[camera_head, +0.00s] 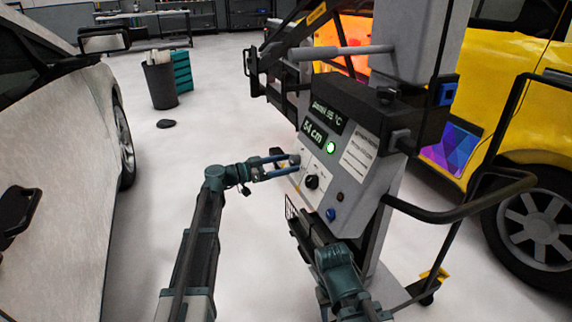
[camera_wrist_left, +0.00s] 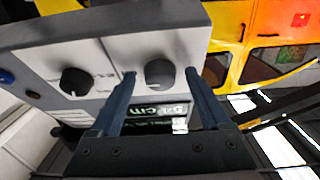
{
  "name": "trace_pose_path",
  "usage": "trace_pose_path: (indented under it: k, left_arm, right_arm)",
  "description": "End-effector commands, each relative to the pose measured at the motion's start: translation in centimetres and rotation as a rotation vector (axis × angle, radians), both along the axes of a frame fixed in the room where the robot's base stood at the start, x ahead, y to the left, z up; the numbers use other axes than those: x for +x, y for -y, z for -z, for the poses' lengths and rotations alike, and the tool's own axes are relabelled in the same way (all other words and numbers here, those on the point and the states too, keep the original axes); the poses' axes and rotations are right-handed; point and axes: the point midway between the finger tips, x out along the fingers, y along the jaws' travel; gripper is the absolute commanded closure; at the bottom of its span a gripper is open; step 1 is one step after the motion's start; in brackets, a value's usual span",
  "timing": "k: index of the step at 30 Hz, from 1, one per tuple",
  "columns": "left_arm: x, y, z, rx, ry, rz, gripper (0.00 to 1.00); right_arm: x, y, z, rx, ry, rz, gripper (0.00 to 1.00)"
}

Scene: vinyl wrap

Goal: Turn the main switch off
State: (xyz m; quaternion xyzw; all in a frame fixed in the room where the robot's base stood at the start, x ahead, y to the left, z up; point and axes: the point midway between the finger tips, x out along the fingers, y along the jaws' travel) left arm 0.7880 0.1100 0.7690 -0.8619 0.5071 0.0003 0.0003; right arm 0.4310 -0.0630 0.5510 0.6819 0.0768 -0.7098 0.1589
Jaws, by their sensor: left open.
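My left gripper (camera_head: 291,164) is open at the panel's left side. The black knob (camera_wrist_left: 74,81) is left of the fingers there. My right gripper (camera_head: 298,224) is low before the box, its jaws not clear.
A blue button (camera_head: 330,214) and a small dark red button (camera_head: 340,196) are lower on the panel. A black handle bar (camera_head: 470,210) juts out at right. A silver car (camera_head: 50,150) stands left and a yellow car (camera_head: 500,75) right.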

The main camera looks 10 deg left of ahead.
Motion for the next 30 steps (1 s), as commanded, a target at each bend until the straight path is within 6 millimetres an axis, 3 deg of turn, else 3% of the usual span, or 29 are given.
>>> trace_pose_path:
  k: [2, 15, 30]
  left_arm:
    - [0.0, -0.01, 0.0, 0.0, 0.0, 0.0, 0.2]
    - [-0.03, -0.03, 0.0, 0.0, 0.0, 0.0, 0.99]
    - [-0.39, 0.14, -0.16, -0.071, -0.124, -0.056, 1.0]
  right_arm:
    - [0.0, 0.0, 0.0, 0.0, 0.0, 0.0, 0.5]
    - [0.0, 0.0, 0.0, 0.0, 0.0, 0.0, 0.5]
    - [0.0, 0.0, -0.2, 0.0, 0.0, 0.0, 0.5]
